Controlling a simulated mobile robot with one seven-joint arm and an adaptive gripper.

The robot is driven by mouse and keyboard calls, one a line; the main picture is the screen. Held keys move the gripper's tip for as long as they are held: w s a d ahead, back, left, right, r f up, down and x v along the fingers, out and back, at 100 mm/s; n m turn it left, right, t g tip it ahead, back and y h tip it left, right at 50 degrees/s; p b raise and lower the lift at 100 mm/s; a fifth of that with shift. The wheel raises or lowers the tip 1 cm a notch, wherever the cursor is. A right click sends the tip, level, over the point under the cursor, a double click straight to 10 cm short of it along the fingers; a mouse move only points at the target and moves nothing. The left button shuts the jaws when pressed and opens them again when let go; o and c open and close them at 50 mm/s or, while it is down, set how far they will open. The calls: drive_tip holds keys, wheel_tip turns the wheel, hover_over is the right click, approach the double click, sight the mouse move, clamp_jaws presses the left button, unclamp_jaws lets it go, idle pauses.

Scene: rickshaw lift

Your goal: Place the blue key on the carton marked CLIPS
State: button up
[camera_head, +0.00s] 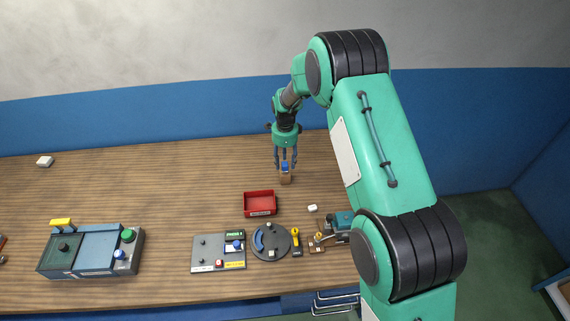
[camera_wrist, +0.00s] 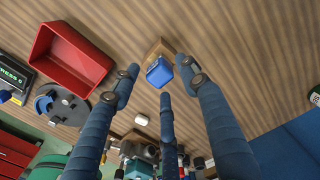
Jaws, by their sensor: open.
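A small blue block-like piece, which looks like the blue key (camera_head: 285,166), sits on or against the top of a small brown carton (camera_head: 286,179) on the wooden table. In the wrist view the blue key (camera_wrist: 159,74) covers part of the carton (camera_wrist: 161,49). No marking on the carton is readable, so I cannot tell if it says CLIPS. My gripper (camera_head: 286,163) points down just over the carton. In the wrist view my gripper (camera_wrist: 160,82) has its three fingers spread, with the blue key near their tips. I see no finger clearly pressing on it.
An open red bin (camera_head: 260,204) stands left of and nearer than the carton. A white block (camera_head: 312,208), a grey control panel (camera_head: 218,252), a round dial device (camera_head: 270,242) and a larger console (camera_head: 90,250) stand along the near side.

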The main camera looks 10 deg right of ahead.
wheel_tip(320, 180, up, 10)
drive_tip(key=shift+r, duration=0.15)
idle(0.3)
idle(0.4)
drive_tip(key=shift+r, duration=0.15)
wheel_tip(320, 180, up, 16)
drive_tip(key=n+t, duration=0.1)
drive_tip(key=n, duration=0.3)
hover_over(285, 163)
drive_tip(key=s+d, duration=0.3)
drive_tip(key=s, duration=0.5)
drive_tip(key=s+d+r+n+t, duration=0.1)
drive_tip(key=s+d+r+n, duration=0.1)
drive_tip(key=s+r, duration=0.35)
drive_tip(key=s+d+r+n+t, duration=0.1)
drive_tip(key=s+d+r+n, duration=0.15)
drive_tip(key=s+r, duration=0.35)
drive_tip(key=s+d+r+n+t, duration=0.1)
drive_tip(key=s+n, duration=0.4)
drive_tip(key=s, duration=0.9)
drive_tip(key=s+d+r+n+t, duration=0.1)
drive_tip(key=s+n, duration=0.4)
drive_tip(key=s, duration=1)
drive_tip(key=shift+s+d+r+t, duration=0.25)
drive_tip(key=shift+d+r+t, duration=0.05)
drive_tip(key=shift+d+r, duration=0.35)
